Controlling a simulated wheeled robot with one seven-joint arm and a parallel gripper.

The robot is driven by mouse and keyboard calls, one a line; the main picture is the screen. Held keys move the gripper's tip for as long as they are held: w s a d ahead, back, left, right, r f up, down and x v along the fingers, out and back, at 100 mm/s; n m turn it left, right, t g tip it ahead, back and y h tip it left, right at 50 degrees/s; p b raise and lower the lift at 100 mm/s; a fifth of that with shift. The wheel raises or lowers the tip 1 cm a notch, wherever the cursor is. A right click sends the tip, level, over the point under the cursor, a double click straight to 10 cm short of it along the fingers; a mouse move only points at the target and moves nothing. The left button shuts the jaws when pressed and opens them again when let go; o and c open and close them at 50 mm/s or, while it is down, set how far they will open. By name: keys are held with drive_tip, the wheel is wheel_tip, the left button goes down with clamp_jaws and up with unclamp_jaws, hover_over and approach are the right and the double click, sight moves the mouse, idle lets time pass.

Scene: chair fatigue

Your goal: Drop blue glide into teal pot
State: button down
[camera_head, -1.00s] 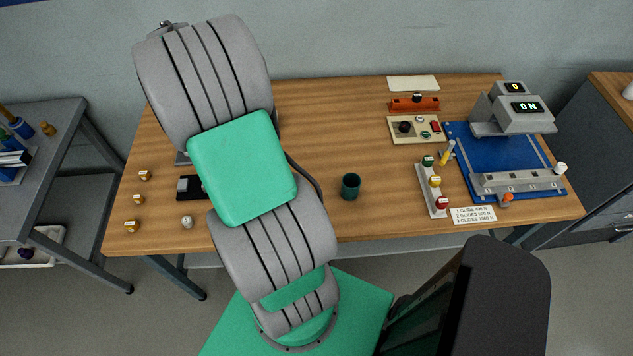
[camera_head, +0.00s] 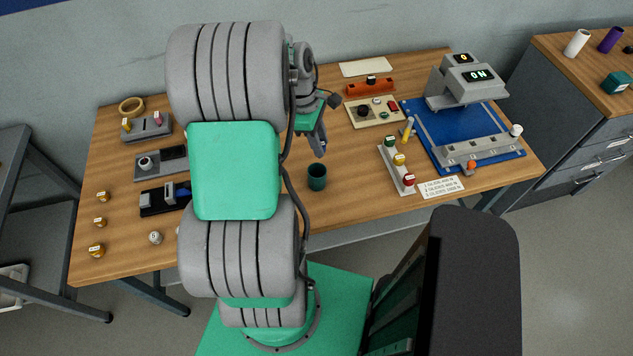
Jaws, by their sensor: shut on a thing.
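The dark teal pot (camera_head: 317,177) stands upright on the wooden table near its front edge, just right of my arm, and its mouth is open. My gripper (camera_head: 320,148) points down just behind the pot in the picture, apart from it. The gripper is shut on a small blue-looking thing at its fingertips, taken as the blue glide; it is too small and too covered by the fingers to see well. I cannot tell how high it is above the table.
Right of the pot is a rack of coloured knobs (camera_head: 397,168), and beyond it a blue-based test machine (camera_head: 465,135). A red block (camera_head: 370,87) and a beige panel (camera_head: 374,111) lie behind. Several small gold pieces (camera_head: 100,222) and grey fixtures (camera_head: 147,128) are at left.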

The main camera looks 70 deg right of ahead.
drive_tip(key=shift+w+b+x, duration=0.25)
drive_tip(key=shift+b+x, duration=0.35)
drive_tip(key=shift+x, duration=0.45)
drive_tip(key=c, duration=1)
unclamp_jaws()
drive_tip(key=shift+r, duration=0.1)
drive_tip(key=v, duration=0.7)
drive_tip(key=shift+r, duration=0.3)
drive_tip(key=shift+w, duration=0.1)
